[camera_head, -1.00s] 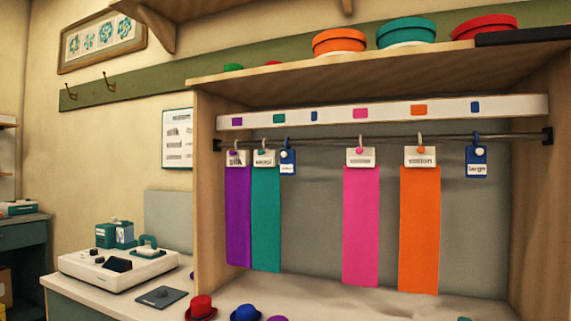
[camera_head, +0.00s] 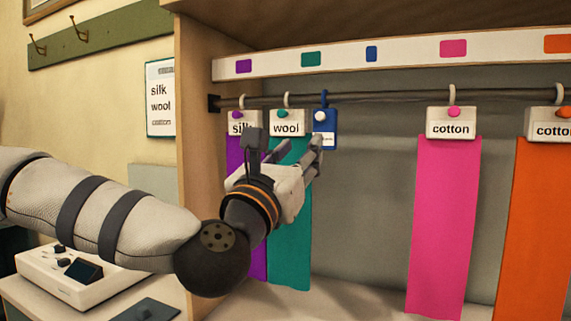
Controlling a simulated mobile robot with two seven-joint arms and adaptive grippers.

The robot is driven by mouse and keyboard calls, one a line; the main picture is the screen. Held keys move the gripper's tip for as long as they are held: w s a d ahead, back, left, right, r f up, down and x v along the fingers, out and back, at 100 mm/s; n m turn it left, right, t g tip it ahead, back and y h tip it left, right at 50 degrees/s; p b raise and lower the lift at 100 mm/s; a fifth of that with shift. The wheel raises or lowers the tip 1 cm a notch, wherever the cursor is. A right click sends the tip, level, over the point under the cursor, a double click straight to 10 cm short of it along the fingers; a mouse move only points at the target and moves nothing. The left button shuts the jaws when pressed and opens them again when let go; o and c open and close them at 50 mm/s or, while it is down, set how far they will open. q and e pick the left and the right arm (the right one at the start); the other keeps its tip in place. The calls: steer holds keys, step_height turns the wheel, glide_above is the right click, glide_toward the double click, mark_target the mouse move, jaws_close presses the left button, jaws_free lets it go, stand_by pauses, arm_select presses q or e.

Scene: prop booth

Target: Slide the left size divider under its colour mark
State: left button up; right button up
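The left size divider (camera_head: 325,131) is a small blue tag with a white knob and a white label. It hangs from the rail (camera_head: 390,96) close beside the wool tag (camera_head: 287,123). The blue colour mark (camera_head: 371,54) is on the white strip above, to the right of the divider. My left gripper (camera_head: 301,148) is in front of the wool and silk cloths, its tips near the divider's lower left. Its fingers look spread, with nothing seen between them. It partly covers the divider's lower edge. My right gripper is not in view.
The silk tag (camera_head: 240,124) and its purple cloth hang left of the wool tag. A pink cotton cloth (camera_head: 443,220) and an orange cloth (camera_head: 540,230) hang further right. The rail is clear between the divider and the pink cloth's tag.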

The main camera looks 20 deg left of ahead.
mark_target(319, 117)
arm_select(q)
steer(key=shift+n, duration=0.3)
steer(key=x, duration=0.4)
steer(key=r+x, duration=0.1)
steer(key=x, duration=0.6)
steer(key=shift+r, duration=0.35)
steer(key=shift+w, duration=0.1)
jaws_close()
